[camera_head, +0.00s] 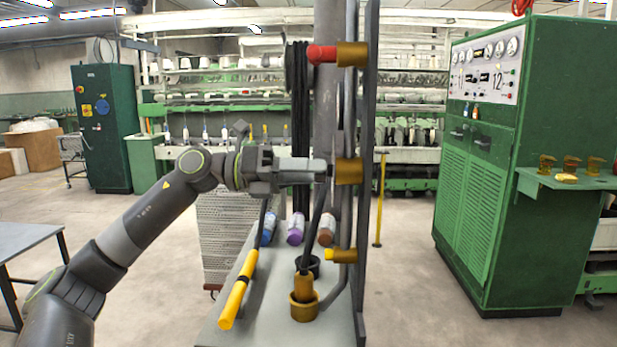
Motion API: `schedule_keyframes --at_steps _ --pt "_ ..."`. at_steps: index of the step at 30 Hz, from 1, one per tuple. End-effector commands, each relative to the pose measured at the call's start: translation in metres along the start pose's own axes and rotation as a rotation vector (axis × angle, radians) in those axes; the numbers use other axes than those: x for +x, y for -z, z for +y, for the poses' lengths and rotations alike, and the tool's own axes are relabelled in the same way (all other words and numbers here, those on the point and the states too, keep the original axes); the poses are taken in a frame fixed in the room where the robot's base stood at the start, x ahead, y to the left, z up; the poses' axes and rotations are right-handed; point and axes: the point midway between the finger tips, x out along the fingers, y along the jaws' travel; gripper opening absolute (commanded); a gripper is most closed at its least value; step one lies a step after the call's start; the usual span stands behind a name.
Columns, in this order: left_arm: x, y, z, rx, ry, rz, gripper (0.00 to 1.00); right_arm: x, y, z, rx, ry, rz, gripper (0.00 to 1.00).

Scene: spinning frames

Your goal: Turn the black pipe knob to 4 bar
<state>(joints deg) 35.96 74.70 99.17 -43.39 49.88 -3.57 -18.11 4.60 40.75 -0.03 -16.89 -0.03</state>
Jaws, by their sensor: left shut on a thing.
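My left gripper (322,170) comes in from the left at mid height, its fingers pointing right. It is shut on the black pipe knob, at the middle brass fitting (349,172) of the upright pipe panel (368,120). The fingers hide most of the knob, and its setting and any pressure scale cannot be read. A red knob (321,54) sits on the upper brass fitting and a yellow knob (331,254) on the lower one. My right gripper is not in view.
Black hoses (298,120) hang behind my gripper.

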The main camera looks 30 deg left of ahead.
Motion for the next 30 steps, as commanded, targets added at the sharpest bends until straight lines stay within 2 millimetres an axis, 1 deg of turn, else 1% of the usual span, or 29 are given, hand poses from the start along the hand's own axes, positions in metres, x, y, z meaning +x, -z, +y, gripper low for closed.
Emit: schedule_keyframes --at_steps 6,11,12,17,26,30 --pt "0.0002 0.0016 0.0005 0.005 0.000 0.005 0.15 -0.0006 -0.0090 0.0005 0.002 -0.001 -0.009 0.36" --pt "0.0002 0.0017 0.0005 0.004 0.000 0.005 0.15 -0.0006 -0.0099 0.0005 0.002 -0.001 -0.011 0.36" --pt "0.0002 0.0018 0.0004 0.004 0.000 0.006 0.39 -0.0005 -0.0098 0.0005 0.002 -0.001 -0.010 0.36" --pt "0.0002 0.0013 0.0004 0.003 0.000 0.004 0.60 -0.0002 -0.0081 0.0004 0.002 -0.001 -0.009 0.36" --pt "-0.0007 0.0008 0.0005 0.003 -0.001 0.002 0.60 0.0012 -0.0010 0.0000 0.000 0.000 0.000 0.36" --pt "-0.0077 0.0023 0.0023 0.002 -0.004 0.003 0.60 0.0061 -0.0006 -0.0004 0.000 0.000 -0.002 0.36"
